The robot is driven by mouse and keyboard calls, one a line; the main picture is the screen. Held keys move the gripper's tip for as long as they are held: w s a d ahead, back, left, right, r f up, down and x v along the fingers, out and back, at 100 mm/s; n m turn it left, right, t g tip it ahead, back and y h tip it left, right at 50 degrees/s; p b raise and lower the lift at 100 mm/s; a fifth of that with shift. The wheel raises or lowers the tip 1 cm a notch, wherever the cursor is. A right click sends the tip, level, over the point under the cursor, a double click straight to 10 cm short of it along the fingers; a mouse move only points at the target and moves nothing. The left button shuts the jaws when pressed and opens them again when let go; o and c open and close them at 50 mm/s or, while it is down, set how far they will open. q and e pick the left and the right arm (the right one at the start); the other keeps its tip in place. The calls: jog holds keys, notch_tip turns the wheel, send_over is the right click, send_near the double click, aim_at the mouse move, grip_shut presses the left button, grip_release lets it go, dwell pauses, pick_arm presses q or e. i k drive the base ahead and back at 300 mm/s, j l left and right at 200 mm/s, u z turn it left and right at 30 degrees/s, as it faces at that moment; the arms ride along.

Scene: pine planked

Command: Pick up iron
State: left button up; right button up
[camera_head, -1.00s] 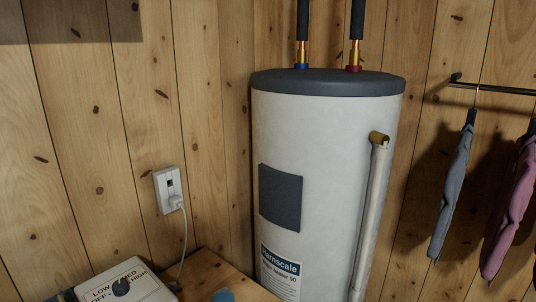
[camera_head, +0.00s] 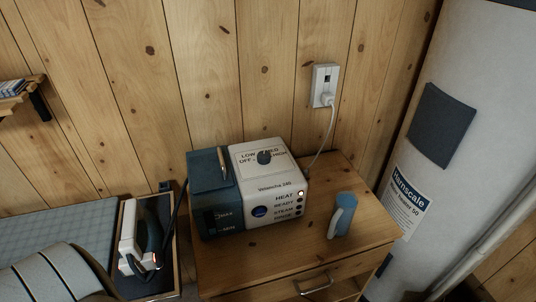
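The iron (camera_head: 138,236) is white and dark, standing at the lower left in the head view. It rests on a dark, wood-edged rest (camera_head: 162,270) beside the ironing surface, and a small orange light shows near its lower end. A dark cord runs from its area up toward the teal and white steam station (camera_head: 262,200). Neither of my grippers shows in the head view, so I cannot see their state.
A wall outlet (camera_head: 324,85) and white water heater (camera_head: 450,130) are behind and right.

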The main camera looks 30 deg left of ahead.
aim_at(142, 236)
jog(key=u, duration=2.1)
